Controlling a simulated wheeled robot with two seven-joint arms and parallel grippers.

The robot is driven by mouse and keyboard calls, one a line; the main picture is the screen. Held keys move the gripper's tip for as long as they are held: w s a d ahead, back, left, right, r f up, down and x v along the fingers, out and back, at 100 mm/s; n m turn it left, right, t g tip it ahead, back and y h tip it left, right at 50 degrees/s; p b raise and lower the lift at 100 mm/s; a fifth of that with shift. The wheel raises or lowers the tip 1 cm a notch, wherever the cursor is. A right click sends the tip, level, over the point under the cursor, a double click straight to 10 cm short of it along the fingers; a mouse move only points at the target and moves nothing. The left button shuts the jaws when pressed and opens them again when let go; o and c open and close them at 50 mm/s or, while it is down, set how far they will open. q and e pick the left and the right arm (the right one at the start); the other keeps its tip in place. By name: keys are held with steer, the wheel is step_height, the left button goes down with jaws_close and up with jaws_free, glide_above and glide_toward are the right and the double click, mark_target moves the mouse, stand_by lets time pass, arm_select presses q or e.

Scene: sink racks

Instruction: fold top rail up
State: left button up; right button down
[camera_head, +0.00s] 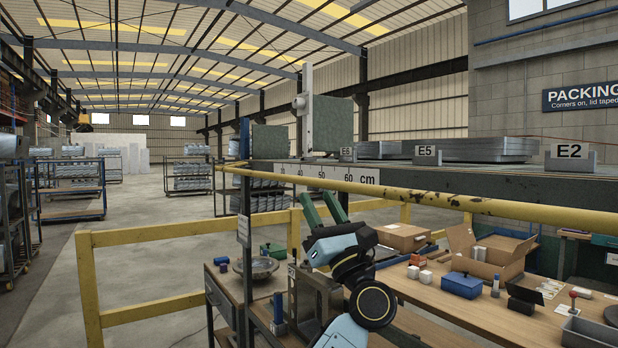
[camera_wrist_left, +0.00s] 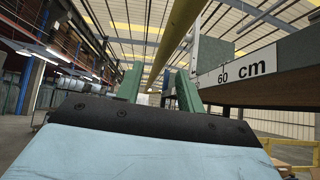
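The top rail (camera_head: 470,204) is a long yellow bar with chipped paint, running across the front of the grey worktop in the head view. My left gripper (camera_head: 318,201) has green fingers that point up just below the rail, near the ruler strip. The fingers are apart and nothing shows between them. In the left wrist view the rail (camera_wrist_left: 180,35) runs overhead and back toward the gap between the fingertips (camera_wrist_left: 158,82). I cannot tell whether the fingers touch it. My right gripper is not in view.
A ruler strip marked in cm (camera_head: 340,175) is on the worktop edge behind the rail. Lower yellow guard rails (camera_head: 150,312) stand to the left. A wooden packing table (camera_head: 480,312) with an open carton (camera_head: 490,255) and a blue box (camera_head: 461,285) is at lower right.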

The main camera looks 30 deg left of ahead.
mark_target(309, 182)
arm_select(q)
steer(key=p+x, duration=0.1)
steer(key=x, duration=0.4)
steer(key=shift+w+a+r, duration=0.15)
steer(key=shift+a+r, duration=0.1)
jaws_close()
